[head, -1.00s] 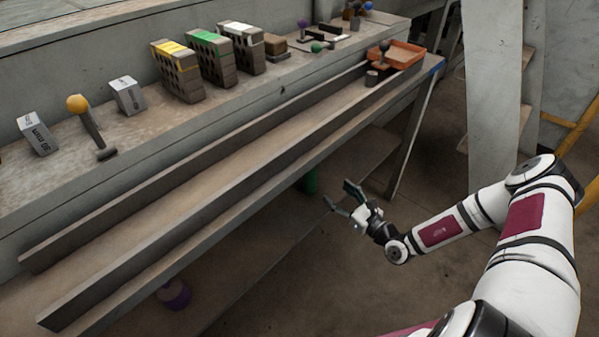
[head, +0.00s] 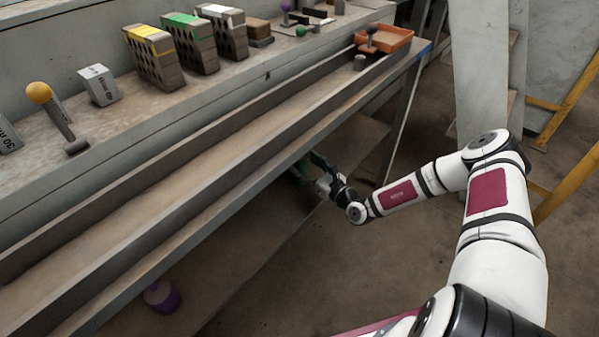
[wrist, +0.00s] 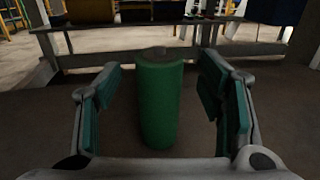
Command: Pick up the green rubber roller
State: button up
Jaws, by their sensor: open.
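The green rubber roller (wrist: 159,105) stands upright on the lower shelf, in the middle of the wrist view. My gripper (wrist: 160,100) is open, with one finger on each side of the roller. A gap shows between each finger pad and the roller. In the head view my gripper (head: 312,170) is under the front edge of the bench, and the roller is mostly hidden there behind the gripper and the bench.
The bench's long channel (head: 190,190) lies above my gripper. A purple object (head: 161,296) sits on the lower shelf (head: 235,265) at left. Hollow bricks (head: 152,58), an orange tray (head: 384,40) and a yellow-knobbed tool (head: 40,93) are on top. The floor at right is clear.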

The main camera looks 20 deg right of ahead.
jog(key=b+x, duration=0.1)
jog(key=x, duration=0.2)
jog(key=shift+w+a, duration=0.1)
jog(key=shift+w, duration=0.15)
grip_shut()
jog(key=shift+r, duration=0.1)
